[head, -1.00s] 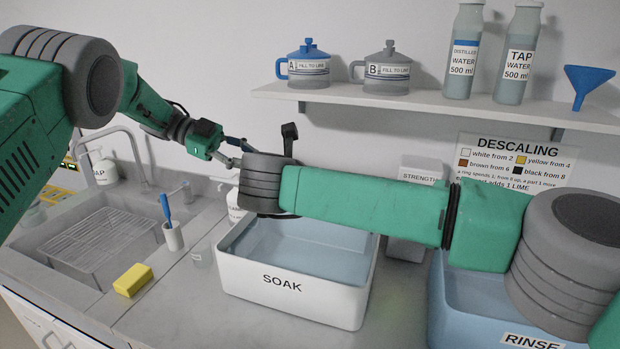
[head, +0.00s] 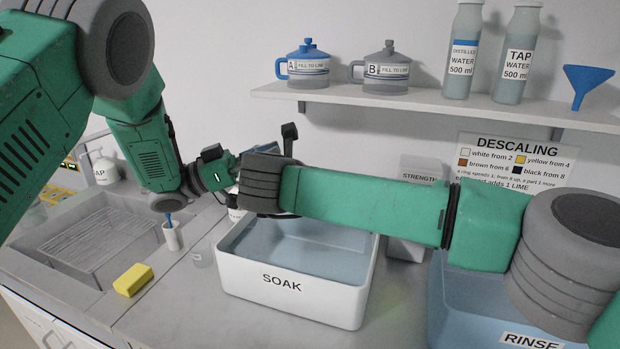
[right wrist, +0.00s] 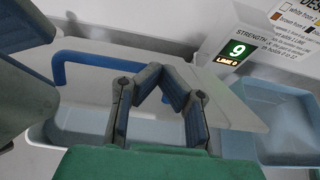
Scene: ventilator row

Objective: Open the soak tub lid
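In the right wrist view a pale flat panel, seemingly the lid (right wrist: 235,105), has a blue bar handle (right wrist: 90,62). My right gripper (right wrist: 160,78) is open with a narrow gap, its fingertips overlapping the handle's right end in that view; I cannot tell if they touch. My right forearm hides that gripper and the tub's back in the head view. My left gripper (head: 226,168) is behind the tub's left side, its fingers mostly hidden.
The blue rinse tub (head: 450,310) stands right, beneath my right arm. A strength box (right wrist: 238,50) reading 9 stands behind. Left of the soak tub are a yellow sponge (head: 133,280), a brush cup (head: 173,237) and a sink (head: 85,250). A shelf (head: 420,100) runs above.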

